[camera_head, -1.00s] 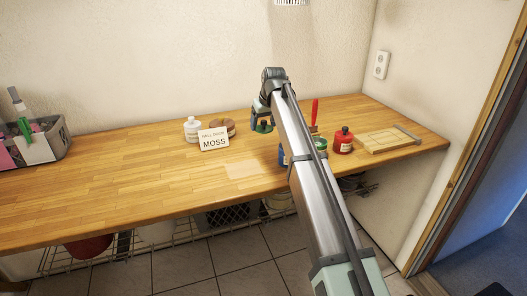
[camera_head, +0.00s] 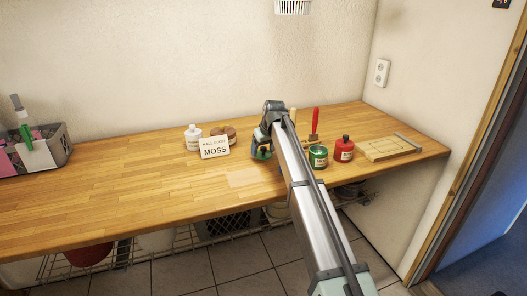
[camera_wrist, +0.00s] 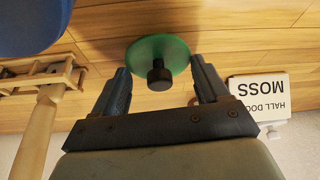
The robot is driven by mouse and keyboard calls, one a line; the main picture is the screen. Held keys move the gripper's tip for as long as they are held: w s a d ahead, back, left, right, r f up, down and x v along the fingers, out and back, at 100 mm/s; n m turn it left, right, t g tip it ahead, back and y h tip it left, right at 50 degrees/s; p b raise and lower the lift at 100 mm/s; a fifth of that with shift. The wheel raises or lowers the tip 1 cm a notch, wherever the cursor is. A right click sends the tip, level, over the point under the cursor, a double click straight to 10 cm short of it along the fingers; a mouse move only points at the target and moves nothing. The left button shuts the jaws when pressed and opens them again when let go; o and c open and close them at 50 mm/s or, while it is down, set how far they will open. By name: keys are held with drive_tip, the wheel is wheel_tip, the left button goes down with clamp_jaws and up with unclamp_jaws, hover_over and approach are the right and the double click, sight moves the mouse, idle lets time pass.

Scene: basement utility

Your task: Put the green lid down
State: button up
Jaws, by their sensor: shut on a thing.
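My gripper (camera_head: 262,148) is over the wooden counter, in front of the sign and to its right. It is shut on the green lid (camera_head: 265,154), a round green disc with a black knob. In the wrist view the lid (camera_wrist: 176,50) sits between the two fingers, with its knob toward the camera. The lid is low over the counter, and I cannot tell whether it touches the wood. An open green jar (camera_head: 318,156) stands to the right of my arm.
A sign reading MOSS (camera_head: 214,148), a white bottle (camera_head: 193,138) and a brown round thing (camera_head: 229,134) stand left. A blue thing (camera_wrist: 30,22) is close in the wrist view. The counter's left-middle is clear.

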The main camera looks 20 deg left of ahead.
drive_tip(key=shift+f, duration=0.45)
drive_tip(key=o, duration=1)
drive_tip(key=shift+f, duration=0.15)
drive_tip(key=shift+o, duration=0.2)
drive_tip(key=v, duration=1.2)
